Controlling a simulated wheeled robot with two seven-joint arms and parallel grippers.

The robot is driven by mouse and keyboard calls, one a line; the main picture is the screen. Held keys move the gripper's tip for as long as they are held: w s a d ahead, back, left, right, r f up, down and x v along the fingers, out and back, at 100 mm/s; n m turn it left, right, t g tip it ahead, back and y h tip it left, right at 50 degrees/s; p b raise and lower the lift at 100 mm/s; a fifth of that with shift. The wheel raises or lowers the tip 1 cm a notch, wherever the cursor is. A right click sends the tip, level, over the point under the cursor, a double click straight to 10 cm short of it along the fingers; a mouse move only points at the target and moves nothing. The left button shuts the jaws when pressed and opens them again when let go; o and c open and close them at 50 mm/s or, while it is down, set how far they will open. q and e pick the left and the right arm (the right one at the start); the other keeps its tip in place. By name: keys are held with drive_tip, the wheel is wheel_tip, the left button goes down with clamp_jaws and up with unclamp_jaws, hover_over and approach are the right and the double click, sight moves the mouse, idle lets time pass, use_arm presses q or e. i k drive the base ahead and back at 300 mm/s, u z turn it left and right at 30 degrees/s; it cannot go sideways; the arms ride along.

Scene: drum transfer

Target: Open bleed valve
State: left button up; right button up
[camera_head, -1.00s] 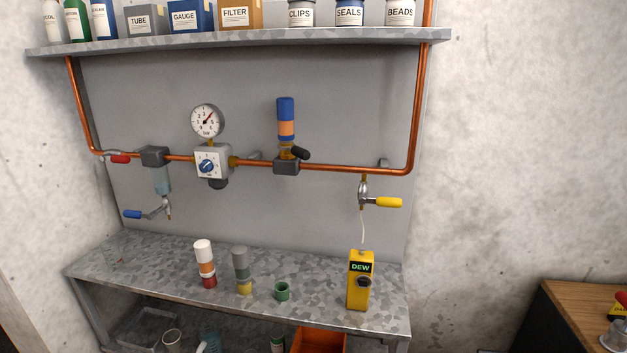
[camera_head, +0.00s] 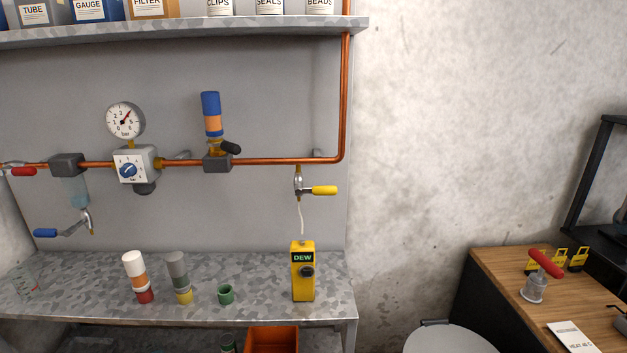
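Several valves sit on the copper pipe (camera_head: 280,161) on the grey wall panel; I cannot tell for certain which is the bleed valve. A valve with a blue lever (camera_head: 46,233) hangs below the clear bowl (camera_head: 78,191) at the left, its lever pointing left. A valve with a yellow lever (camera_head: 324,190) hangs below the pipe at the right, its lever pointing right, with a thin tube running down to the yellow DEW meter (camera_head: 302,272). A red lever (camera_head: 23,171) lies along the pipe at the far left. Neither of my grippers shows.
The gauge (camera_head: 125,121) and regulator (camera_head: 134,165) sit mid-pipe. A shelf (camera_head: 180,32) overhangs above. A wooden desk (camera_head: 500,272) stands right, with a red-handled item (camera_head: 545,265).

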sight(320, 190)
drive_tip(key=z, duration=0.55)
drive_tip(key=k, duration=0.65)
drive_tip(key=z, duration=1)
drive_tip(key=i, duration=1.25)
drive_tip(key=u, duration=0.65)
